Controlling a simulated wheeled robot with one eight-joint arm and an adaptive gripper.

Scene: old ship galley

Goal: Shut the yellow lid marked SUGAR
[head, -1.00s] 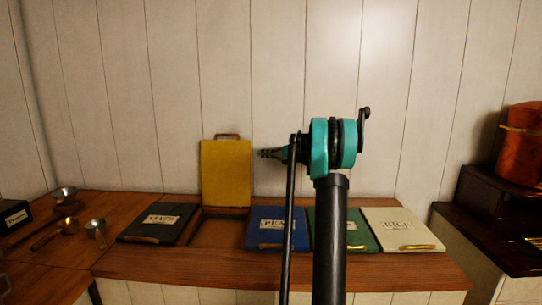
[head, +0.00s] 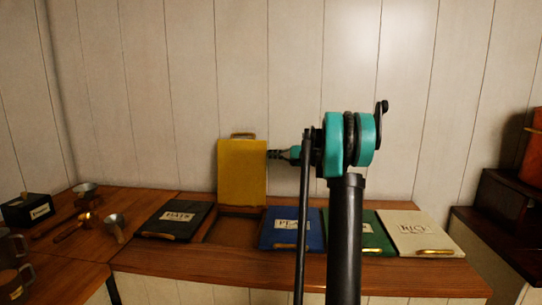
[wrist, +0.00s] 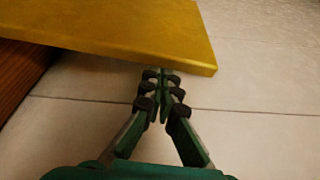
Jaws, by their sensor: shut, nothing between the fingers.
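The yellow lid (head: 242,174) stands upright and open at the back of its bin, against the panelled wall, with a handle at its top edge. No marking shows on the face turned to me. The open bin (head: 229,229) below it is a dark wooden recess in the counter.
A black lid (head: 173,221) lies shut left of the open bin. A blue lid (head: 283,240), a green lid (head: 372,240) and a white lid (head: 409,231) lie shut to the right. Metal cups and scoops (head: 114,226) stand on the left counter.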

